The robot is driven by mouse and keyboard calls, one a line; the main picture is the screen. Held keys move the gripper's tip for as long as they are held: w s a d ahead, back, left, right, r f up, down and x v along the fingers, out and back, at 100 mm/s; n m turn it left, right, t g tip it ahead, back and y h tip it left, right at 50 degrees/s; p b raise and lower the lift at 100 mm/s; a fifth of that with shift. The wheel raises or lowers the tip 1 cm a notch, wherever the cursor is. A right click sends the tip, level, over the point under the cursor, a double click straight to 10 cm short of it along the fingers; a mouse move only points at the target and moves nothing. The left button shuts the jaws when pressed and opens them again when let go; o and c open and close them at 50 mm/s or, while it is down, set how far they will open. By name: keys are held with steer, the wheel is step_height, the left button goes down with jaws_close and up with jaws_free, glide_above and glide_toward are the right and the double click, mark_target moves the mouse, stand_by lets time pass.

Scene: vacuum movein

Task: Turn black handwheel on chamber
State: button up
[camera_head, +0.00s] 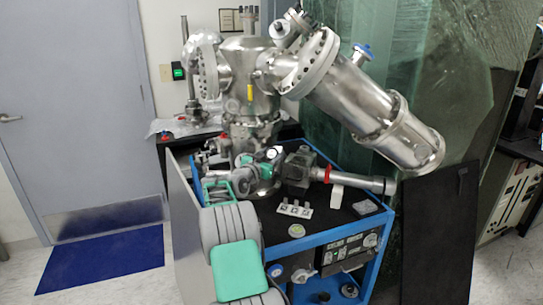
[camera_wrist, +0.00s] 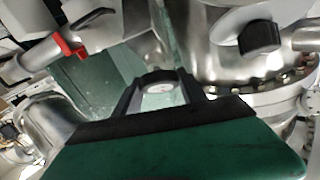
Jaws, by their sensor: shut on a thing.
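My gripper (camera_wrist: 161,92) shows in the wrist view with its two black fingers on either side of a small round black handwheel (camera_wrist: 158,77) with a pale centre. The fingers are shut on the handwheel. My green hand hides what lies below it. In the head view my gripper (camera_head: 262,160) reaches in at the lower body of the steel chamber (camera_head: 248,80); the handwheel is hard to make out there. The chamber stands upright, with a large steel cylinder (camera_head: 365,100) slanting down to the right.
The chamber stands on a blue-framed cart (camera_head: 340,232) with a black top, holding small fittings and a pipe with a red ring (camera_head: 327,174). In the wrist view another black knob (camera_wrist: 260,38) and a red clip (camera_wrist: 68,46) sit close by. A grey door (camera_head: 75,100) is at left.

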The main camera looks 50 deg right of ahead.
steer(key=shift+c, duration=1.3)
steer(key=shift+n+t, duration=0.3)
steer(key=shift+n, duration=0.1)
